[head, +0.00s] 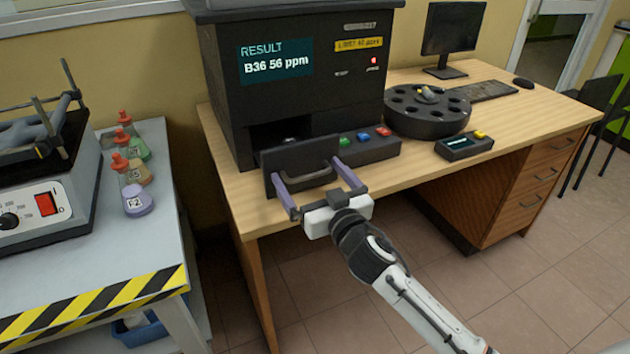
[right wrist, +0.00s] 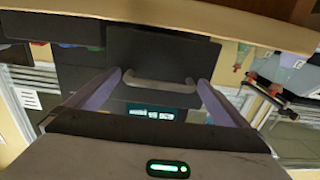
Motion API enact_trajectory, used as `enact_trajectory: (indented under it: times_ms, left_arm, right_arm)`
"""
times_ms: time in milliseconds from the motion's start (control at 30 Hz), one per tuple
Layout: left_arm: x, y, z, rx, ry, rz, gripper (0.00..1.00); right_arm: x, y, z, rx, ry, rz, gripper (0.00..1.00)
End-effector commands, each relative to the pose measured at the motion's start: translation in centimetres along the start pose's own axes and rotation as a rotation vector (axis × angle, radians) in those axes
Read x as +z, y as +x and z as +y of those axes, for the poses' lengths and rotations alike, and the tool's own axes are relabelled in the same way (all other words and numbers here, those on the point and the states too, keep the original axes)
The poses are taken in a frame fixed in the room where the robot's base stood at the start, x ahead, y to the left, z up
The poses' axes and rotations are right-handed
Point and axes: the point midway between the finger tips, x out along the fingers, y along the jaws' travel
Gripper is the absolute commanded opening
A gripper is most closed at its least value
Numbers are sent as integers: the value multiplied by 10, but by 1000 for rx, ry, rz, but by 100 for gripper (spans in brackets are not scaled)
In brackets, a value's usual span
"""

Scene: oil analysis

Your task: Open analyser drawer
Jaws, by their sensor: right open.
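The analyser (head: 290,95) is a large black box on the wooden desk, with a screen reading "RESULT B36 56 ppm". Its dark drawer front (head: 278,160) stands out a little from the box, with a dark opening above and behind it. The grey bar handle (head: 312,174) is on that front; it also shows in the right wrist view (right wrist: 160,83). My right gripper (head: 309,171) is open, its purple fingers reaching toward the drawer front on either side of the handle. In the right wrist view the handle lies between the fingertips, with gaps at both sides. My left gripper is out of view.
A black round carousel (head: 428,118) and a small handheld device (head: 464,145) sit on the desk (head: 400,170) at right, with a monitor (head: 450,35) behind. A side bench (head: 170,235) at left holds several flasks and a shaker.

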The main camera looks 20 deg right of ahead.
Motion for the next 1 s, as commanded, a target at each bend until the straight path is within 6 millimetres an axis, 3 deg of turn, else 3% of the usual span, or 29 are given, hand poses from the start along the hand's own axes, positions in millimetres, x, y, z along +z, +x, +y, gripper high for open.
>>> enact_trajectory:
  times_ms: [533,700,1000]
  left_arm:
    - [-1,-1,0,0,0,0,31]
    - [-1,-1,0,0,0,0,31]
    - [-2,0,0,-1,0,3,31]
  right_arm:
    - [1,-88,0,1,2,-3,100]
    - [1,-100,0,0,2,-1,100]
    - [0,-101,0,0,1,0,100]
